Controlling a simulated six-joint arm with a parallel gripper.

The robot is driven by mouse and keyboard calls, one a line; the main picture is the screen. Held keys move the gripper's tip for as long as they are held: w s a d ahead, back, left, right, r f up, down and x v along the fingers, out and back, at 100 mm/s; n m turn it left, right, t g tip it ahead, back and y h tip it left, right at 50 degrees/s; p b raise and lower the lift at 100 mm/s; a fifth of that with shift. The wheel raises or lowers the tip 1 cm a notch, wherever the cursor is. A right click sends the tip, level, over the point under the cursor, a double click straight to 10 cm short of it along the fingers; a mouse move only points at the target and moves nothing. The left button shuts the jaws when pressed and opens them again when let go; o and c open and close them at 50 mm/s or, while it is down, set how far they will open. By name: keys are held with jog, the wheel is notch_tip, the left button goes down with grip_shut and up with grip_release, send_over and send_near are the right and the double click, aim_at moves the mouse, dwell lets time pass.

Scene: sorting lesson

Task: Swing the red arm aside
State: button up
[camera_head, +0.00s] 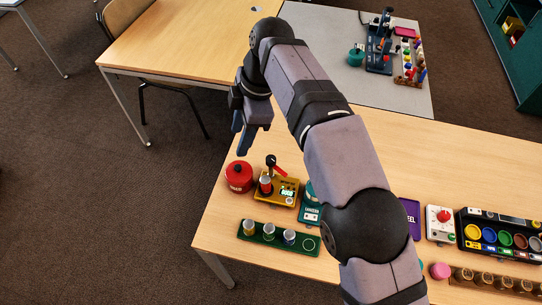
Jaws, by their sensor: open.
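The red arm (281,169) is a short bar joined to a dark post on a yellow device (289,197). It slants down to the right from the post, over a small lit display. A cylinder (265,185) with a red top stands on the left part of the device. My gripper (241,138) is open and empty, with blue fingers pointing down. In the picture it shows above and left of the red arm, apart from it. Its exact height above the table cannot be told.
A red canister (239,177) stands just left of the device. A green tray (263,238) with three capped cylinders lies in front. A teal item (310,213) sits to the right, partly hidden by my arm. A purple box, red-button unit and colored cups are farther right.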

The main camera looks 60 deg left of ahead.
jog(key=w+d+f+m+t, duration=0.2)
jog(key=w+d+f+m, duration=0.1)
jog(key=d+f+m, duration=0.15)
jog(key=m+t+y, duration=0.2)
jog(key=m+t, duration=0.1)
jog(key=m, duration=1.3)
send_near(271, 159)
jog(key=shift+w+a+f, duration=0.15)
jog(key=shift+a+f, duration=0.05)
jog(key=shift+f, duration=0.25)
jog(key=shift+p+x, duration=1.2)
jog(key=shift+x, duration=2.45)
jog(key=c, duration=1)
